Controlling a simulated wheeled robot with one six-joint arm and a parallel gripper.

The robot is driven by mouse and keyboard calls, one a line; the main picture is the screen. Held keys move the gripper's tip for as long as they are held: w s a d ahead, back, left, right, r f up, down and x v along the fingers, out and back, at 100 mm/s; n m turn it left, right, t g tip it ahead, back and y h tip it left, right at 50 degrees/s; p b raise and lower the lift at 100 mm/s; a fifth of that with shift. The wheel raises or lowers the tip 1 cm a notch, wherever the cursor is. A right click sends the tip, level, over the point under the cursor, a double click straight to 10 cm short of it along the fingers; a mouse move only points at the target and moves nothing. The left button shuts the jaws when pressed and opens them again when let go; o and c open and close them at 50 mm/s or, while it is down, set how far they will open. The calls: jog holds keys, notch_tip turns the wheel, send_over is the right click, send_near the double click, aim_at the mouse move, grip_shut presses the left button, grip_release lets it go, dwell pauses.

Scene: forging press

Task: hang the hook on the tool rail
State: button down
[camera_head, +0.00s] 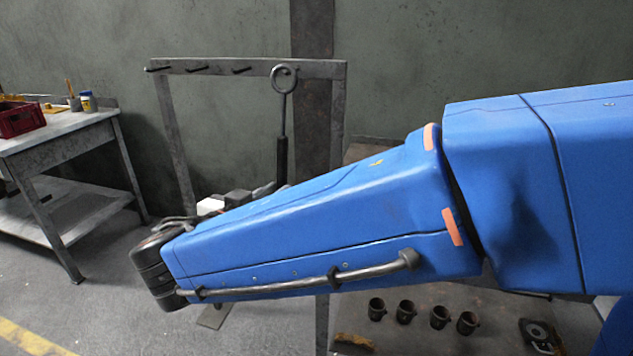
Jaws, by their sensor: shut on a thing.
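The hook (282,125) stands upright, with a round ring at its top, a thin dark shaft and a thicker black grip below. The tool rail (215,65) is the top bar of a grey metal frame, with short dark pegs along it. The ring overlaps the rail near its right end; I cannot tell whether it is around a peg there or in front of it. My gripper (268,189) is shut on the lower part of the hook, mostly hidden behind my blue arm. The fingertips and the hook's lower end are not clear.
A workbench (60,130) stands at the left with a red crate (20,118) and small containers. Below my arm, a low surface holds several dark cups (406,312). A dark column (313,30) rises behind the frame. Floor is open between bench and frame.

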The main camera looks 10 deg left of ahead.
jog(key=s+a+f+n+y, duration=0.1)
jog(key=s+a, duration=0.1)
jog(key=a, duration=0.2)
jog(key=r+x, duration=0.1)
jog(key=x, duration=0.6)
jog(key=shift+w+r+t, duration=0.2)
jog(key=shift+t, duration=0.2)
jog(key=shift+w, duration=0.1)
dwell(0.5)
jog(key=w+f, duration=0.1)
jog(key=w, duration=0.9)
jog(key=shift+w+d+f, duration=0.35)
jog(key=shift+w+d, duration=0.05)
jog(key=shift+d, duration=0.05)
jog(key=c, duration=1.6)
grip_release()
